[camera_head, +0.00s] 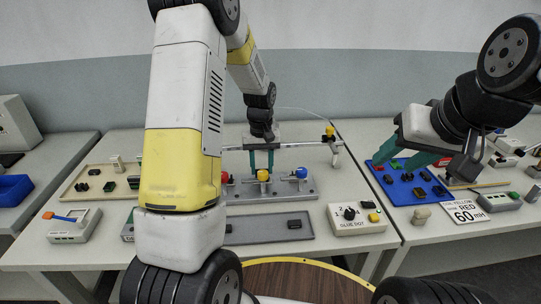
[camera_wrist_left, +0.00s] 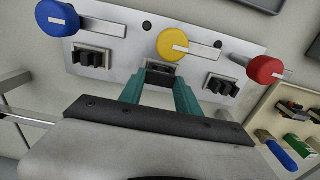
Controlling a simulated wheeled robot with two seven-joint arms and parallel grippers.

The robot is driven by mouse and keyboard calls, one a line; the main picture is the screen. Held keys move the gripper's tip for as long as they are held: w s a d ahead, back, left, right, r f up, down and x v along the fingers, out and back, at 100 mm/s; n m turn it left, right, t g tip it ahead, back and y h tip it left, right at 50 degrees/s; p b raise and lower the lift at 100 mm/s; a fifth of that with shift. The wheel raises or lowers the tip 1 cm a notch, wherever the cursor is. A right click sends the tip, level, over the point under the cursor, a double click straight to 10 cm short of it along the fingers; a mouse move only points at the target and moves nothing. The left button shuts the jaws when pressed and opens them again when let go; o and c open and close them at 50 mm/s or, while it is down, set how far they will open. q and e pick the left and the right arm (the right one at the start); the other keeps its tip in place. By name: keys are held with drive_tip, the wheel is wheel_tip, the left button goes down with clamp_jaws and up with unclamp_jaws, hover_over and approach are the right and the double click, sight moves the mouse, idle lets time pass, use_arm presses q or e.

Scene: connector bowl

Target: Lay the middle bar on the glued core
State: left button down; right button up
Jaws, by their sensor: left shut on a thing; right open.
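My left gripper (camera_head: 262,166) reaches down to the grey fixture (camera_head: 300,184), behind its yellow knob (camera_head: 263,175). In the left wrist view, its teal fingers (camera_wrist_left: 160,77) are shut on a small dark piece, the middle bar (camera_wrist_left: 160,69), at the middle station next to the yellow knob. The glued core under it is hidden, so I cannot tell whether they touch. Dark pronged cores show at the outer stations, one near the blue knob (camera_wrist_left: 92,58) and one near the red knob (camera_wrist_left: 222,84). My right gripper (camera_head: 396,160) is open and empty at the blue tray.
The blue tray (camera_head: 401,216) holds several dark, red and green parts. A beige tray (camera_head: 75,182) with parts lies at the left, a grey tray (camera_head: 262,236) in front of the fixture. A white dial box (camera_head: 357,226) and a sign (camera_head: 464,212) stand at the front right.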

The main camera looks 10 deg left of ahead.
use_arm(q)
drive_tip(key=c, duration=0.8)
unclamp_jaws()
drive_tip(key=shift+o, duration=0.2)
wheel_tip(320, 180, up, 8)
drive_tip(key=shift+f, duration=0.25)
drive_tip(key=s+d+r+m+t+h, duration=0.1)
drive_tip(key=s+r+m+t, duration=0.1)
drive_tip(key=s+r, duration=0.6)
drive_tip(key=s+d+r+m+t+h, duration=0.1)
drive_tip(key=s+r+t, duration=0.3)
drive_tip(key=s, duration=1.2)
wheel_tip(320, 180, up, 4)
drive_tip(key=shift+s+r+m, duration=0.15)
drive_tip(key=shift+r+m, duration=0.05)
drive_tip(key=shift+m, duration=0.2)
